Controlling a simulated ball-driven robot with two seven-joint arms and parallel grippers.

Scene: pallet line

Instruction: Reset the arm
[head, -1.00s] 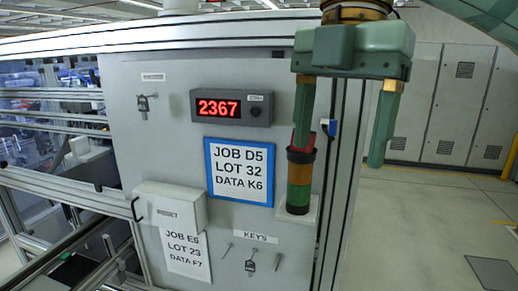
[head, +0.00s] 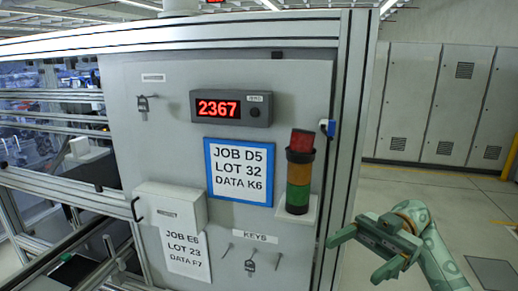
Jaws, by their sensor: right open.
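My right gripper (head: 352,256) is low at the right of the head view, in front of the floor beside the panel's right edge post. Its green fingers point left and are spread apart, with nothing between them. My right arm (head: 432,245) comes in from the lower right. My left gripper is not in view.
The grey panel (head: 120,110) holds a red display (head: 218,109), a blue-framed sign (head: 240,172), a grey box (head: 170,206), keys (head: 250,265) and a stack light (head: 299,175) with its red top tilted. Grey cabinets (head: 410,95) stand behind, with open floor at right.

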